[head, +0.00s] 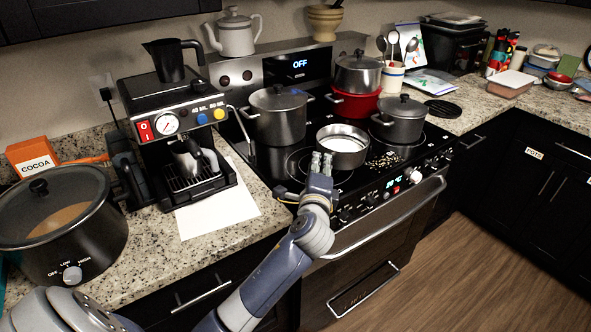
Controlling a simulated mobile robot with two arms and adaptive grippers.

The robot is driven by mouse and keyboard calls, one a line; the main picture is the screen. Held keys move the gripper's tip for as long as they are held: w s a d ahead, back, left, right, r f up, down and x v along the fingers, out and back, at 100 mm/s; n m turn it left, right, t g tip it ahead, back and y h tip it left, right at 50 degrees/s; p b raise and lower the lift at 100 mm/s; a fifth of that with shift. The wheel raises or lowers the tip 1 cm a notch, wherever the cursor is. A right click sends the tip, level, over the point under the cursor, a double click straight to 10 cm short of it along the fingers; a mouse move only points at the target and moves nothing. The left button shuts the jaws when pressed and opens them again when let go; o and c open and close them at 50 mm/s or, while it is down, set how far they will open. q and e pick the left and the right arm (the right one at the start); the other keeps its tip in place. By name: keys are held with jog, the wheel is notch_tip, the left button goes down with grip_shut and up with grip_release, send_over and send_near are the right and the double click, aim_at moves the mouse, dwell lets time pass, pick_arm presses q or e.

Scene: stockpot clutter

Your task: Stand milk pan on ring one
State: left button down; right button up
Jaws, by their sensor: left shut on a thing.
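The milk pan (343,150), a small open steel pan with a pale inside, is at the front middle of the black cooktop. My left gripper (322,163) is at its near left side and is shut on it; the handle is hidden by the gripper. I cannot tell whether the pan's base touches the glass. A marked ring (297,164) shows in part at the front left of the cooktop, left of the gripper. No ring number is readable. My right gripper is not in view.
A tall lidded stockpot (277,118) stands behind left, a red pot (354,106) with a steel lidded pot (358,75) above it behind, and a grey lidded pot (399,122) at right. Small pale bits (383,161) lie right of the pan. A coffee machine (172,125) stands left.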

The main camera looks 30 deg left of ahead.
pick_arm(q)
jog(key=a+f, duration=0.1)
jog(key=a, duration=0.1)
jog(key=s+a+f, duration=0.1)
jog(key=a, duration=0.1)
jog(key=s+a+f+p, duration=0.1)
jog(key=a, duration=0.1)
jog(key=shift+f, duration=0.4)
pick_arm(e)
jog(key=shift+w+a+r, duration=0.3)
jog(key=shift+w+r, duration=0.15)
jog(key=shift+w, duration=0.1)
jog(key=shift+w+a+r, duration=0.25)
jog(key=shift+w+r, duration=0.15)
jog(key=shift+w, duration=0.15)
pick_arm(q)
jog(key=c, duration=1.5)
grip_release()
jog(key=shift+f, duration=0.2)
jog(key=shift+o, duration=0.4)
jog(key=shift+s, duration=0.1)
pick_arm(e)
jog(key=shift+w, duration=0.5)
